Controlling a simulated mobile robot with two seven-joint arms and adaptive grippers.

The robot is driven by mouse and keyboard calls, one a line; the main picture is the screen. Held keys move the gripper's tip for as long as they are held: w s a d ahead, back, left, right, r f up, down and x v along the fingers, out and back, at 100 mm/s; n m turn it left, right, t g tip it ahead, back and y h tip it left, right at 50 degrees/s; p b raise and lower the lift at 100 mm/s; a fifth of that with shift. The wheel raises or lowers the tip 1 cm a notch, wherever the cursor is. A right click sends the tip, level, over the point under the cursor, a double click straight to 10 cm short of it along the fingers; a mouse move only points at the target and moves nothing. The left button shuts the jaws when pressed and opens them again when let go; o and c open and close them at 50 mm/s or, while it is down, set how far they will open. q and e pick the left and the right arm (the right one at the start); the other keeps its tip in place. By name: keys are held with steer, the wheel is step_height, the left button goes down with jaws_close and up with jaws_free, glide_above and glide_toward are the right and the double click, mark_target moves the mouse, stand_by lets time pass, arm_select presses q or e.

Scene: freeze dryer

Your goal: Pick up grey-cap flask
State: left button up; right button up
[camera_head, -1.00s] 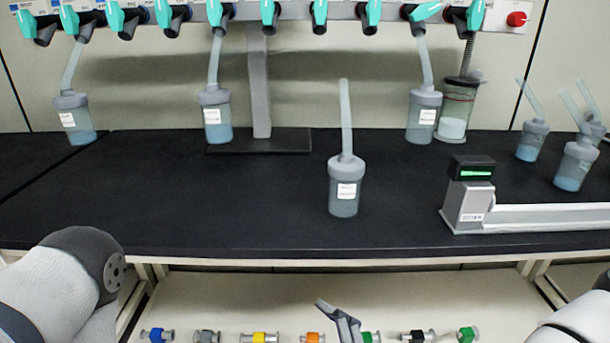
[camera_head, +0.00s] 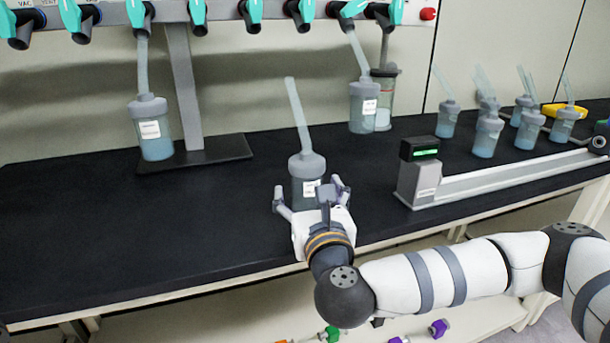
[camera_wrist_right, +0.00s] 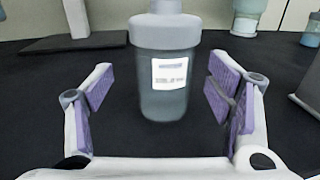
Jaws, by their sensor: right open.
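The grey-cap flask (camera_head: 307,170) stands upright on the black bench near its front edge, with a tilted clear tube rising from its cap. My right gripper (camera_head: 311,192) is just in front of it, fingers pointing at it. In the right wrist view the flask (camera_wrist_right: 166,75) is centred between and just beyond the purple pads of the open right gripper (camera_wrist_right: 164,105), with a gap on both sides. The flask's lower body is partly hidden by the gripper in the head view. My left gripper is not in view.
A balance-like device (camera_head: 418,172) with a long rail stands to the right. Other flasks hang from the manifold, such as one at left (camera_head: 152,128), and several stand at the back right (camera_head: 487,135). The bench left of the flask is clear.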

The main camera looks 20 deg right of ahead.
steer(key=w, duration=0.1)
steer(key=w+d, duration=0.1)
steer(key=w, duration=0.1)
steer(key=shift+r, duration=0.15)
steer(key=shift+w, duration=0.5)
jaws_close()
